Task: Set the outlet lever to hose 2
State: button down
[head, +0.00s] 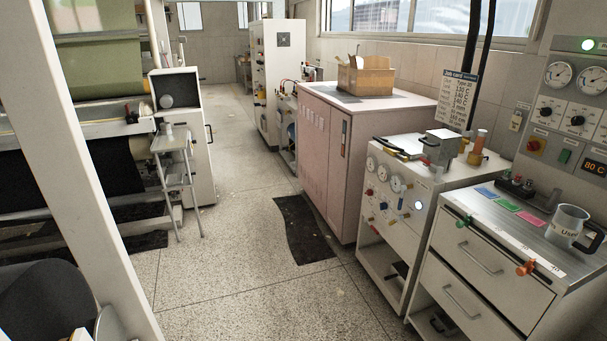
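I cannot pick out an outlet lever or a hose marked 2 for certain. A white cabinet (495,252) at the right has a small green fitting (463,221) and an orange fitting (526,267) at its top front edge. Beside it, a white gauge unit (392,163) carries several round dials and small blue and red knobs on its front. These are too small to tell whether one is the lever. My gripper does not show in this view.
A pink cabinet (322,142) with a cardboard box (366,76) on top stands beyond the gauge unit. A wall panel (572,112) with dials is at the far right. A dark mat (303,229) lies on the otherwise open floor.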

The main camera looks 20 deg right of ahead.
aim_at(400, 218)
jog(key=i, duration=1.8)
jog(key=i+z, duration=0.25)
jog(key=i, duration=0.2)
jog(key=i+j+z, duration=0.25)
jog(key=i, duration=0.2)
jog(key=i+j+z, duration=0.25)
jog(key=i, duration=0.2)
